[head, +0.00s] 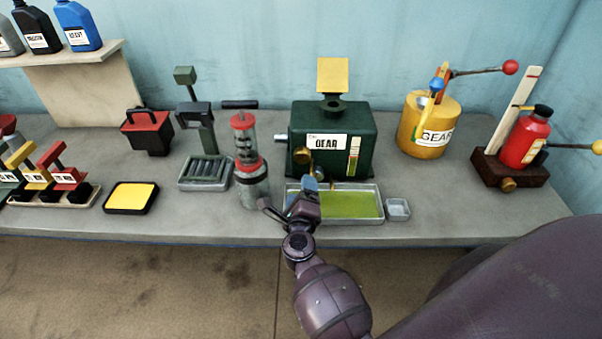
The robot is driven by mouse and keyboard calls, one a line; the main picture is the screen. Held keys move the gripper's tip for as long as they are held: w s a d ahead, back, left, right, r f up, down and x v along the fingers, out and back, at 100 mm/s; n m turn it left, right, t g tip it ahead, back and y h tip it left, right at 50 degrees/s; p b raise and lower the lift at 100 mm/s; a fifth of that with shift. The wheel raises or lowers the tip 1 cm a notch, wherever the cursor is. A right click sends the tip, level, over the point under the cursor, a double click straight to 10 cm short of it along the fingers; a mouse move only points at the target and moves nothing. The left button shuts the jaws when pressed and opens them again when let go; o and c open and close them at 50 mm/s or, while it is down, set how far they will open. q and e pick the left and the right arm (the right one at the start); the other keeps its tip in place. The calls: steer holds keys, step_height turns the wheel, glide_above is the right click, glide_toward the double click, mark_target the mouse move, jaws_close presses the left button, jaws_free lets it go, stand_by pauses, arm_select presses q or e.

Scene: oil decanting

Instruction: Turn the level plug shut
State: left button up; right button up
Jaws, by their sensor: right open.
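A dark green gear housing (330,118) labelled GEAR stands at the back middle of the bench, its yellow lid raised. A brass fitting (302,156) shows low on its front; I cannot tell whether this is the level plug or whether it is turned open or shut. My right gripper (288,197) is open in front of the housing, just below the fitting, with its fingers spread. The gripper hides part of the tray and the housing's lower front. A metal tray (380,198) with yellow-green oil lies under the housing. My left gripper is not in view.
A small clear dish (398,209) sits right of the tray. A clear pump cylinder with red bands (245,145) stands close on the left. A yellow GEAR can (430,125) and a red bottle (525,140) stand to the right. The bench front edge is clear.

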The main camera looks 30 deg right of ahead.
mark_target(301, 158)
steer(key=shift+s+a+f+m+b, duration=0.1)
steer(key=shift+f+m+b, duration=0.25)
steer(key=shift+m+b, duration=0.2)
step_height(301, 158, up, 2)
steer(key=shift+a+r+m, duration=0.1)
steer(key=shift+r+m, duration=0.15)
steer(key=shift+m, duration=0.4)
steer(key=shift+r, duration=0.2)
steer(key=shift+w+d, duration=0.2)
steer(key=shift+w, duration=0.05)
steer(key=x, duration=1)
steer(key=shift+w+f, duration=0.1)
steer(key=shift+f, duration=0.1)
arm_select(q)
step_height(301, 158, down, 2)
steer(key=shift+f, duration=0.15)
arm_select(e)
steer(key=shift+d, duration=0.1)
